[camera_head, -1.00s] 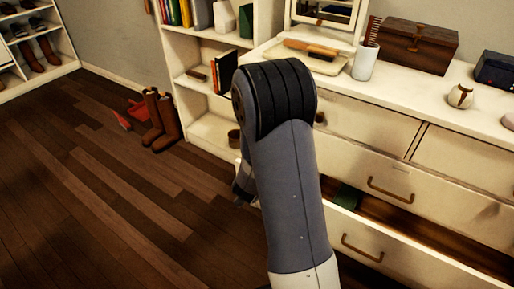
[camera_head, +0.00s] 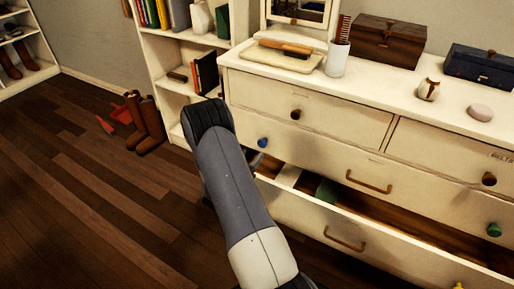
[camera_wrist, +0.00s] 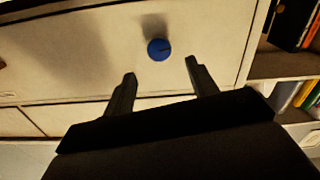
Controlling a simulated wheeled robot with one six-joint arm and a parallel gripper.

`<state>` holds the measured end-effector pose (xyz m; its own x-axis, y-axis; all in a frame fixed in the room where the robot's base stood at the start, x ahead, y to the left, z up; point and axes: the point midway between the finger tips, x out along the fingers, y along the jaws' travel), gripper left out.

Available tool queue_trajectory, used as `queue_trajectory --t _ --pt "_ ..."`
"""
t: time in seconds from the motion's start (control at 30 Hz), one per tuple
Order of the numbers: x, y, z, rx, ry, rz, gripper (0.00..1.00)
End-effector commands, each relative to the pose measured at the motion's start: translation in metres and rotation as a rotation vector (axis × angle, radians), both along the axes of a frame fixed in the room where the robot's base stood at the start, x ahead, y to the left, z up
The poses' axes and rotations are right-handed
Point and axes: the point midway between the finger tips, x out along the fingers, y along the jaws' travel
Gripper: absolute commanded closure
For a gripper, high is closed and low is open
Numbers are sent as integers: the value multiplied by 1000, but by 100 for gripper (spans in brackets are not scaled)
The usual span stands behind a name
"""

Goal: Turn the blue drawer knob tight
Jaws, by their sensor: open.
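The blue knob (camera_head: 263,143) is on the left end of a closed middle drawer (camera_head: 322,164) of the white dresser. In the wrist view the blue knob (camera_wrist: 159,49) is round with a dark line on its face. My gripper (camera_wrist: 160,69) is open, its two fingers pointing at the drawer front. The knob shows just beyond the fingertips, between their lines, with nothing held. In the head view my arm hides most of the gripper, just below and left of the knob.
A lower drawer (camera_head: 345,239) stands pulled out below, with a green item (camera_head: 327,190) inside. A green knob (camera_head: 494,230) is at the middle drawer's right end. A bookshelf (camera_head: 158,75) stands left of the dresser.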

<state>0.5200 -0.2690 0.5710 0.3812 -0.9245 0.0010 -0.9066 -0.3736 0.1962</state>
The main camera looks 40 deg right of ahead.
Motion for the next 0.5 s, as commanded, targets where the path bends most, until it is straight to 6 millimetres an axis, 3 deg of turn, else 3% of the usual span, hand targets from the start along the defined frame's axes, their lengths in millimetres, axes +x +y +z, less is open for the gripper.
queue_trajectory --t 0.2,0.5 --pt "15 -39 -1 0 -2 -3 45" --pt "24 -59 0 1 -1 1 45"
